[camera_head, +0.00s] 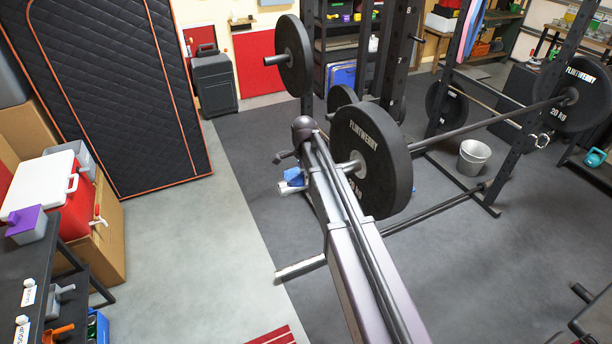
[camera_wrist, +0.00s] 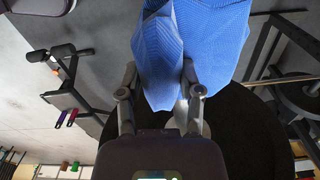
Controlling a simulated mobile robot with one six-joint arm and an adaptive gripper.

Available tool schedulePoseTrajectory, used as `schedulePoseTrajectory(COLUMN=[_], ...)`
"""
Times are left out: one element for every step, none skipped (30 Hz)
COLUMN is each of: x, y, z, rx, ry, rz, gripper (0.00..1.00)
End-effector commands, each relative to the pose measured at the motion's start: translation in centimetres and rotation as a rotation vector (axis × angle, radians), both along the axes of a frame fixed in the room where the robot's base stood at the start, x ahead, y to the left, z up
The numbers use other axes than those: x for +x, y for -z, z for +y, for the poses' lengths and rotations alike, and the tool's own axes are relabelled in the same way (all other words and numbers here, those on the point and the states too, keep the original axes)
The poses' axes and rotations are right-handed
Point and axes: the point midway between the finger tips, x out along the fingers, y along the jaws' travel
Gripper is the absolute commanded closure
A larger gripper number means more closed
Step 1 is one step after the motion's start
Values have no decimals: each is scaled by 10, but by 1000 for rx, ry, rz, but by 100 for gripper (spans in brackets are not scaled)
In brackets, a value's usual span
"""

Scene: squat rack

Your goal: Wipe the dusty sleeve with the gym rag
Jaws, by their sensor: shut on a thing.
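The blue gym rag (camera_wrist: 205,45) is pinched in my gripper (camera_wrist: 160,78) and spreads out beyond the fingers in the wrist view. In the head view a small patch of the rag (camera_head: 293,177) shows left of my arm, which hides most of the gripper. The near barbell sleeve (camera_head: 349,166) juts left from a black plate (camera_head: 372,160), and my arm covers its outer end. In the wrist view a pale metal part, perhaps the sleeve, shows behind the fingers before a dark plate (camera_wrist: 245,125). Contact between rag and sleeve cannot be told, nor can dust.
A grey bucket (camera_head: 473,158) stands on the floor. A black shelf (camera_head: 40,265) is at lower left. The grey floor (camera_head: 210,240) left of my arm is clear.

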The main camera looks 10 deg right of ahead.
Motion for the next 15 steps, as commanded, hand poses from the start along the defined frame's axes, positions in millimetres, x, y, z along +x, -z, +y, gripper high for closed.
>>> schedulePoseTrajectory(x=[-2,-2,-3,-4,-4,-5,-5,-6,-7,-7,-8,-8,-9,-9,-9], y=[0,0,0,-1,-1,-1,-1,-1,-1,-1,-1,-1,-2,-2,-2], z=[4,6,8,10,11,14,15,17,20,21,23,25,26,27,28], rx=[1,1,1,1,1,1,1,0,0,0,0,0,0,0,0], ry=[-2,-2,-2,-2,-2,-1,-1,0,0,0,-1,-1,-1,-1,-1], rz=[0,0,0,0,0,0,0,0,0,0,0,0,0,0,0], gripper=[91,91,91,91,91,91,91,91,91,91,91,91,91,91,91])
